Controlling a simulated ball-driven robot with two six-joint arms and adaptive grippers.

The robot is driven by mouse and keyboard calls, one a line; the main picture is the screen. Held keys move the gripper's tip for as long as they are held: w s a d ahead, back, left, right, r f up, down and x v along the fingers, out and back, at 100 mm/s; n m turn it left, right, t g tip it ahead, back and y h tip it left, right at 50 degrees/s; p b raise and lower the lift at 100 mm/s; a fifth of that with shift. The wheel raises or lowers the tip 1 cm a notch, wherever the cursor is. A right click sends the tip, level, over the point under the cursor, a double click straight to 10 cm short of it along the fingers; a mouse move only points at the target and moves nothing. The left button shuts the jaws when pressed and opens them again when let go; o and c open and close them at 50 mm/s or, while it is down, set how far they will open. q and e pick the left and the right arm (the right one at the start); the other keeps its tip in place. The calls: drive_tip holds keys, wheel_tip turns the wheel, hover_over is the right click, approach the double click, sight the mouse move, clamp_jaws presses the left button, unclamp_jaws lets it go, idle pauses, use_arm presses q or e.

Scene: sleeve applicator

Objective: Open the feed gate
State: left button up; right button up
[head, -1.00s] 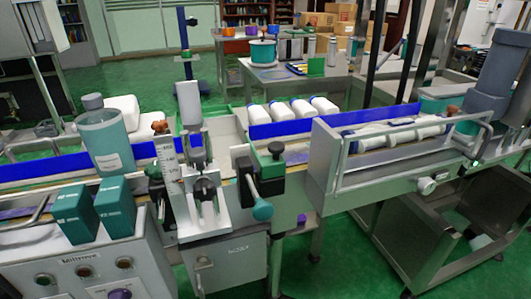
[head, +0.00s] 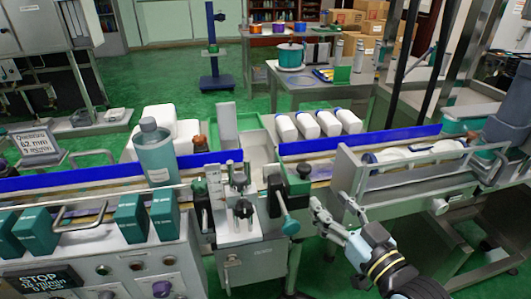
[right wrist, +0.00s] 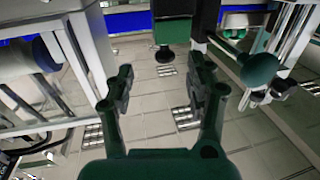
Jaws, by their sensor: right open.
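The feed unit stands mid-line on the conveyor in the head view, with a pale upright plate (head: 228,126) behind it. A round green knob (right wrist: 258,70), probably the same one, shows in the right wrist view. My right gripper (head: 319,209) is open and empty, just right of the teal knob and apart from it. In the right wrist view its two fingers (right wrist: 160,85) are spread, with the knob to their right. My left gripper is out of view.
Left of the unit stand a teal bottle (head: 156,155) and several teal boxes (head: 131,217) on the control cabinet. A metal guard frame (head: 352,180) rises right of my right gripper. White bottles (head: 307,124) lie behind the blue rail.

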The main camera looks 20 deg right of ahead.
sight(308, 174)
drive_tip(key=w, duration=0.3)
drive_tip(key=w+r+p, duration=0.1)
drive_tip(key=w, duration=0.2)
drive_tip(key=w+r, duration=0.1)
drive_tip(key=w, duration=0.2)
drive_tip(key=shift+w+a+r, duration=0.15)
drive_tip(key=shift+w+a, duration=0.1)
drive_tip(key=shift+w, duration=0.55)
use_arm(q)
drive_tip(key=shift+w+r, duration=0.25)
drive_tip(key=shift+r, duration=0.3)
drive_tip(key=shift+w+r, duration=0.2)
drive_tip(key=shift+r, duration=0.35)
